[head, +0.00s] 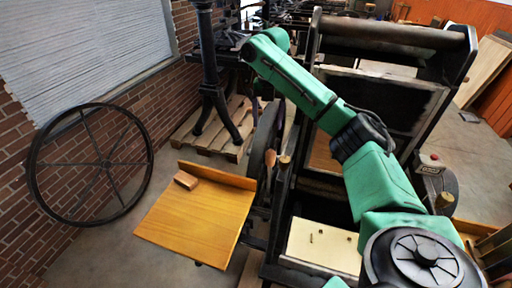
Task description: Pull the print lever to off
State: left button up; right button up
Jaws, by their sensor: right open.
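The printing press (312,180) is a large dark frame at center right. A lever with a wooden handle (270,158) stands at its left side, beside the flywheel; it looks like the print lever. I cannot tell its setting. My green right arm rises from the lower right across the press to the upper left. Its far end (247,51) is above and beyond the lever, apart from it in the picture. My right gripper is open, though its fingers are small and dark there. My left gripper is not in view.
A wooden feed board (195,225) with a small wooden block (186,181) juts out left of the press. A large spoked wheel (104,163) leans near the brick wall. Another press (208,70) stands on a pallet (190,136) behind. Open floor shows at left.

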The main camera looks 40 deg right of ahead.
aim_at(272, 151)
jog(key=s+f, duration=0.1)
jog(key=f, duration=0.1)
jog(key=s+f+b, duration=0.1)
jog(key=s+f, duration=0.2)
jog(key=shift+s+a+f, duration=0.2)
jog(key=shift+s+f, duration=0.05)
jog(key=shift+f, duration=0.15)
jog(key=f, duration=0.2)
jog(key=w+f, duration=0.1)
jog(key=f, duration=0.1)
jog(key=shift+w+d+f+p, duration=0.1)
jog(key=shift+w+f+p, duration=0.05)
jog(key=shift+p, duration=0.25)
jog(key=f, duration=0.1)
jog(key=w+f, duration=0.1)
jog(key=shift+f+p, duration=0.3)
jog(key=shift+f, duration=0.25)
jog(key=shift+s, duration=0.45)
jog(key=c, duration=0.4)
jog(key=shift+w, duration=0.1)
jog(key=c, duration=0.4)
grip_shut()
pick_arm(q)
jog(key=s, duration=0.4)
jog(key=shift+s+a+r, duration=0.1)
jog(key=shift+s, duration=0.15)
